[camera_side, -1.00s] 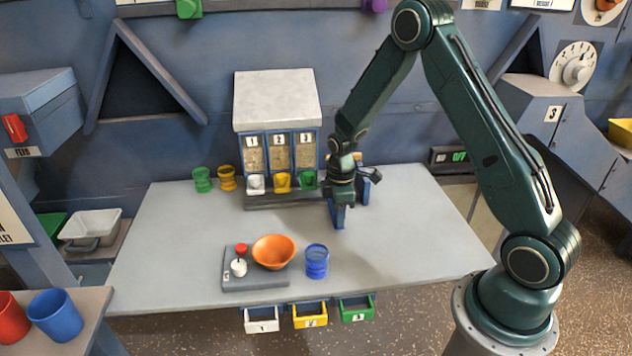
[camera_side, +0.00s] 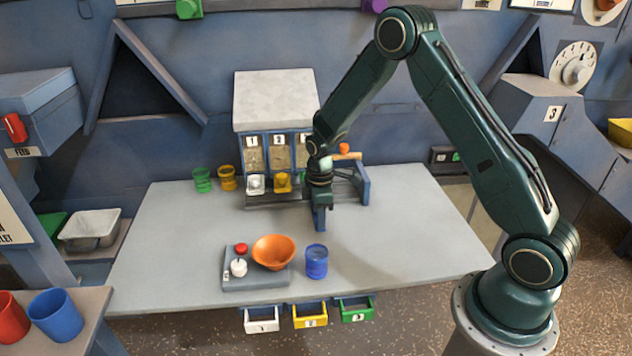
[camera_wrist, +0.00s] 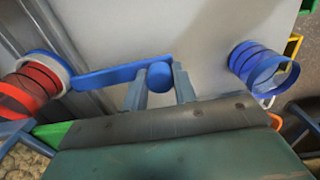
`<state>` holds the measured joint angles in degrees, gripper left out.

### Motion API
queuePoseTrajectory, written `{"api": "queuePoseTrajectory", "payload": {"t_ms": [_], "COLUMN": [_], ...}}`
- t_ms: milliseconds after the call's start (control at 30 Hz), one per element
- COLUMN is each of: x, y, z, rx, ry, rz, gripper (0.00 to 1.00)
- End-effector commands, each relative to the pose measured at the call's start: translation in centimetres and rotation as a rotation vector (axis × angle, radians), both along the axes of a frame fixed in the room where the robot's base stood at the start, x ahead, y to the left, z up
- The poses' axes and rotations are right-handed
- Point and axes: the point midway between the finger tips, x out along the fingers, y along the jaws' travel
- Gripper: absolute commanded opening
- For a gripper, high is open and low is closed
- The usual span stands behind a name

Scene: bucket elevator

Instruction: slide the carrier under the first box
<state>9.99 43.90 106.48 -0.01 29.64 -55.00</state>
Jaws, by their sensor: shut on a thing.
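The three boxes stand at the back of the table. The first box (camera_side: 253,154) is leftmost, with a white spout (camera_side: 255,184) under it; the second box (camera_side: 279,152) has a yellow spout. The third is mostly behind my arm. In the wrist view the carrier (camera_wrist: 105,76) is a blue bar with a round knob (camera_wrist: 160,77), joined to a pale ring around a red striped cup (camera_wrist: 25,95). My gripper (camera_side: 319,226) is shut on the knob, its fingers on either side. In the side view the carrier's ring and cup are hidden behind my arm, around the third box.
A grey rail (camera_side: 265,201) runs below the spouts, ending at a blue bracket (camera_side: 364,187) on the right. Green (camera_side: 202,180) and yellow (camera_side: 227,178) cups stand left of it. A blue cup (camera_side: 316,262) and an orange bowl (camera_side: 273,252) stand nearer the front edge.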

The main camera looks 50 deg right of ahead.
Motion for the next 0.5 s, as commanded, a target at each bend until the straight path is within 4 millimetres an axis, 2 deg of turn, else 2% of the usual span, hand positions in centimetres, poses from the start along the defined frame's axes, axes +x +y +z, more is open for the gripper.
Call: {"api": "queuePoseTrajectory", "payload": {"t_ms": [500], "x": [1.9], "y": [1.8], "z": [0.1], "rx": [0.0], "ry": [-0.003], "rz": [0.002], "gripper": [0.15]}}
